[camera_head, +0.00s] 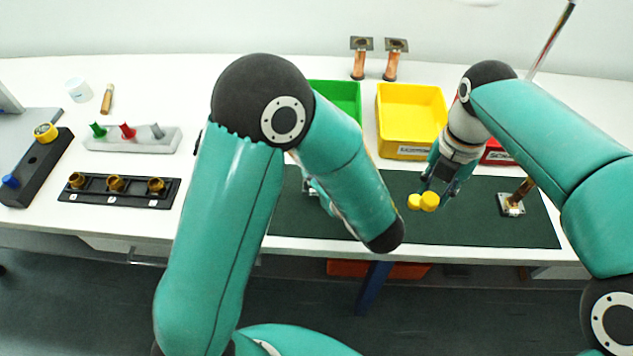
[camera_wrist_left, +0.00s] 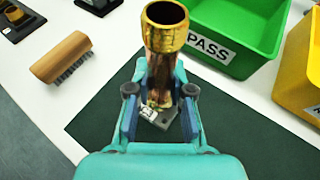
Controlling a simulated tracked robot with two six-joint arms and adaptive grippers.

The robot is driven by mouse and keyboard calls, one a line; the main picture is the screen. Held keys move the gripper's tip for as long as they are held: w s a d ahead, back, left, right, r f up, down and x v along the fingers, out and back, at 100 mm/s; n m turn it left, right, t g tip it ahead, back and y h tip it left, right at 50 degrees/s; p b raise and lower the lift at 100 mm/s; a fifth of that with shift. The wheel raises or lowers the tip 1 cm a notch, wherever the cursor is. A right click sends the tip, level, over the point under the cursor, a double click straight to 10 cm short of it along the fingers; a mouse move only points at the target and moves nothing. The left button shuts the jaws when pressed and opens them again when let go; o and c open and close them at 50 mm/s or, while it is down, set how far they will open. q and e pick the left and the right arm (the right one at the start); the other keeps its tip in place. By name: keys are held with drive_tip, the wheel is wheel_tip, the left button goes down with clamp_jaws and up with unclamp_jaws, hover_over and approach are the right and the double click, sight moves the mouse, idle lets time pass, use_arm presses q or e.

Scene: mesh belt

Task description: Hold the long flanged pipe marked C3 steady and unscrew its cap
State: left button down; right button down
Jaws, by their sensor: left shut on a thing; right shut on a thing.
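The flanged pipe shows in the left wrist view: a copper tube (camera_wrist_left: 161,67) with an open brass top ring and a square grey flange at its foot. A small white label lies on the flange; I cannot read its mark surely. My left gripper (camera_wrist_left: 160,100) is shut on the pipe, which stands upright over the dark green mat. In the head view my left arm mostly hides the left gripper and pipe. My right gripper (camera_head: 437,188) is shut on a yellow cap (camera_head: 429,201) with a two-lobed look, above the mat and apart from the pipe.
A second flanged pipe (camera_head: 521,192) stands on the mat (camera_head: 467,227) at right. A green bin (camera_head: 340,98), yellow bin (camera_head: 411,113) and red bin (camera_head: 496,153) line the back. Two flanged pipes (camera_head: 391,62) stand behind. A black rack (camera_head: 97,188) and brush (camera_wrist_left: 61,58) are at left.

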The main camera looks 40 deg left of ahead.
use_arm(q)
drive_tip(key=shift+f, duration=2.05)
drive_tip(key=shift+f, duration=0.1)
drive_tip(key=c, duration=1)
unclamp_jaws()
drive_tip(key=shift+c, duration=0.2)
